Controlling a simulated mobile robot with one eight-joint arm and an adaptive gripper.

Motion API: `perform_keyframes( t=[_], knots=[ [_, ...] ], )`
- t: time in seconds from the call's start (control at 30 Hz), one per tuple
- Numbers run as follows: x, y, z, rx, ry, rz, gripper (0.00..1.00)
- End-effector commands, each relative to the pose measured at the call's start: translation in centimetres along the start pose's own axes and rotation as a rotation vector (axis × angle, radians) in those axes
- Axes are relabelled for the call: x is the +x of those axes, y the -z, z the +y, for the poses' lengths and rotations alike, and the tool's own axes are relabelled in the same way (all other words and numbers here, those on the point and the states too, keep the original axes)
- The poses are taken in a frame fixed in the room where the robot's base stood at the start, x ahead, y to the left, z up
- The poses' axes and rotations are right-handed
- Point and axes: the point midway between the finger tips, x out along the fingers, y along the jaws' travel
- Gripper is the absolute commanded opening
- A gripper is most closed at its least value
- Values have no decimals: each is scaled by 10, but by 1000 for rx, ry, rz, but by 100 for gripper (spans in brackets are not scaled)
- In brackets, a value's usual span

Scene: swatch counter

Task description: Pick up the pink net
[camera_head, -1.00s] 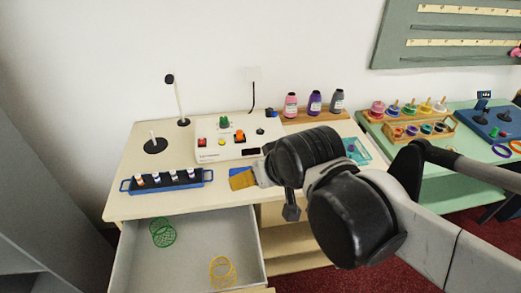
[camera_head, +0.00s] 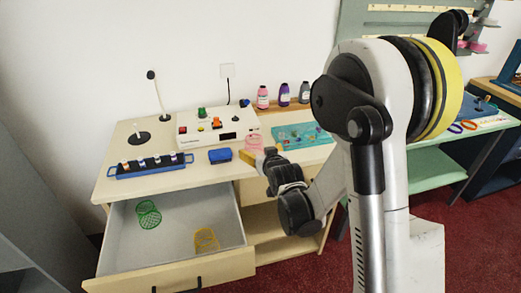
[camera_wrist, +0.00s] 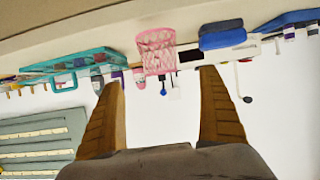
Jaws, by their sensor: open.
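The pink net (camera_head: 254,141) stands on the cream counter (camera_head: 120,184), between the white control box and the teal tray. In the wrist view the pink net (camera_wrist: 156,50) appears upside down, just beyond and between my fingertips, not enclosed by them. My gripper (camera_head: 261,156) is at the counter's front side, close in front of the net; in the wrist view my gripper (camera_wrist: 160,76) is open with its tan fingers wide apart and nothing between them. In the head view my fingers partly cover the net's lower part.
A blue box (camera_head: 220,156) sits left of the net, and a teal tray (camera_head: 318,138) right of it. The white control box (camera_head: 228,133) stands behind. A green net (camera_head: 148,215) and a yellow net (camera_head: 205,240) lie in the open drawer (camera_head: 175,255) below.

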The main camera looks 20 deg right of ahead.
Motion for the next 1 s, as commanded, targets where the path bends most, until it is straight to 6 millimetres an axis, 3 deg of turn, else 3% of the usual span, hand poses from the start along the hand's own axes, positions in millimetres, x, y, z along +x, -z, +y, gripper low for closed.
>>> perform_keyframes(
  t=[0.7,0.97,1.0],
  knots=[
    [101,0,2,0,0,-1,89],
    [104,2,2,0,0,-1,89],
    [104,2,2,0,0,-1,84]
  ],
)
